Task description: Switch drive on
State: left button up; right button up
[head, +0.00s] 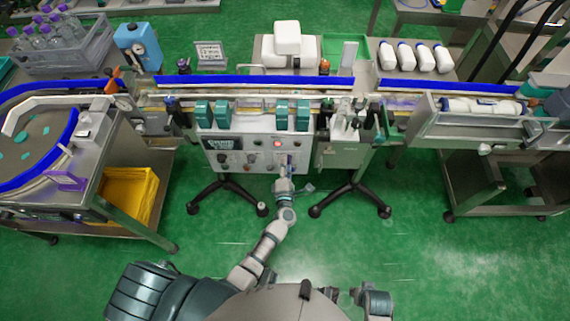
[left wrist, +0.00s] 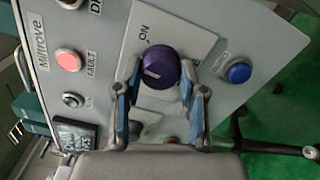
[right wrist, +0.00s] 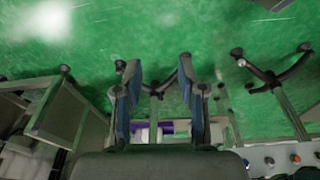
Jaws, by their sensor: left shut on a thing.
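A purple rotary knob (left wrist: 160,66) with a white pointer mark sits on a pale plate (left wrist: 190,40) of the grey control panel. An "ON" label is printed beside the knob; the white mark points away from it, toward the lower left in the left wrist view. My left gripper (left wrist: 161,72) is shut on the knob, one finger on each side. In the head view my left gripper (head: 286,168) reaches the front of the control panel (head: 237,158) and hides the knob's details. My right gripper (right wrist: 159,82) is open and empty, above the green floor.
A lit pink-red FAULT light (left wrist: 68,60), a black knob (left wrist: 72,100) and a blue button (left wrist: 238,72) are near the purple knob. The conveyor (head: 255,98) runs above the panel. Black stand legs (head: 228,190) spread below it.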

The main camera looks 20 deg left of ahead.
pick_arm(q)
jog(key=shift+s+d+f+m+p, duration=0.1)
jog(key=shift+m+p, duration=0.5)
jog(key=shift+m, duration=0.7)
jog(key=shift+a+f+m+p, duration=0.1)
jog(key=shift+m+p, duration=0.55)
jog(key=shift+m, duration=0.65)
jog(key=shift+s+d+f+m+p, duration=0.1)
jog(key=shift+m+p, duration=0.5)
jog(key=shift+m, duration=0.7)
pick_arm(e)
notch_tip(320, 180, down, 11)
jog(key=s, duration=0.2)
jog(key=shift+s, duration=0.15)
pick_arm(q)
jog(key=o, duration=1)
jog(key=shift+o, duration=0.7)
jog(key=shift+w+r, duration=0.1)
jog(key=shift+w, duration=0.1)
jog(key=v, duration=1.2)
